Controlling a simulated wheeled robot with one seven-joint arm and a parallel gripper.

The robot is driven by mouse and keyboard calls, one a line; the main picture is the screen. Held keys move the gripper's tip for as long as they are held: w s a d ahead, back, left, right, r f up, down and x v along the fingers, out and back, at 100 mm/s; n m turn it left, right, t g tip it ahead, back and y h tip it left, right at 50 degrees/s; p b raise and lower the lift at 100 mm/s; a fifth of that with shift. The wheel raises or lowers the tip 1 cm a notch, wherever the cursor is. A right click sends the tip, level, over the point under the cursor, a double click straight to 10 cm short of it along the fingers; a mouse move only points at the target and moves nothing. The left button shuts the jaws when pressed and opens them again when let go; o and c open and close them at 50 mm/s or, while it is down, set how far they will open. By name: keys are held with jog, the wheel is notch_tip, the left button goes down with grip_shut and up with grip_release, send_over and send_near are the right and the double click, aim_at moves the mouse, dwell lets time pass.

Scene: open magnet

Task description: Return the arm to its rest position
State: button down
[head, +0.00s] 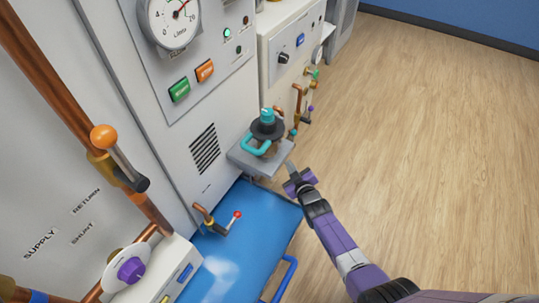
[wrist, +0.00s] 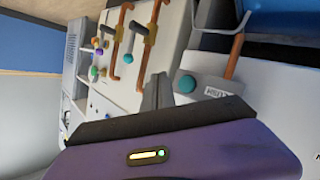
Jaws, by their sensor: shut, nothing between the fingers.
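My purple arm reaches in from the lower right of the head view. My gripper (head: 290,168) is at its end, beside the grey shelf (head: 247,160) on the cabinet front and above the floor. A black and teal fitting with a teal handle (head: 255,144) stands on that shelf, to the left of my gripper. In the wrist view the grey fingers (wrist: 157,93) are together and empty, in front of pale cabinets. The purple gripper body fills the lower part of that view.
A blue cart top (head: 245,235) lies left of my arm. The cabinet (head: 205,110) carries a gauge, buttons and a vent. Copper pipes with an orange-knobbed lever (head: 104,136) stand at left. Wooden floor (head: 430,150) is clear at right.

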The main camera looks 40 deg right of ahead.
jog(key=shift+a, duration=0.1)
jog(key=s+a+r+m+y, duration=0.1)
jog(key=s+a, duration=0.5)
jog(key=a, duration=0.2)
jog(key=s+a+r+y, duration=0.1)
jog(key=s+a, duration=0.5)
jog(key=a, duration=0.3)
jog(key=s+a+r+y, duration=0.1)
jog(key=s+a+r, duration=0.25)
jog(key=s, duration=0.25)
jog(key=s+a+r+t, duration=0.1)
jog(key=s+a+r, duration=0.1)
jog(key=s+r, duration=0.35)
jog(key=s+a+r+y, duration=0.1)
jog(key=s+a+r, duration=0.15)
jog(key=s, duration=0.45)
jog(key=s+r+y, duration=0.1)
jog(key=s+r, duration=0.3)
jog(key=r, duration=0.4)
jog(key=s+r+y, duration=0.1)
jog(key=s+r, duration=0.2)
jog(key=r, duration=0.6)
notch_tip(320, 180, up, 26)
jog(key=p, duration=2.7)
jog(key=shift+s+d+r+p, duration=0.15)
jog(key=shift+d+p, duration=0.05)
jog(key=shift+p, duration=0.2)
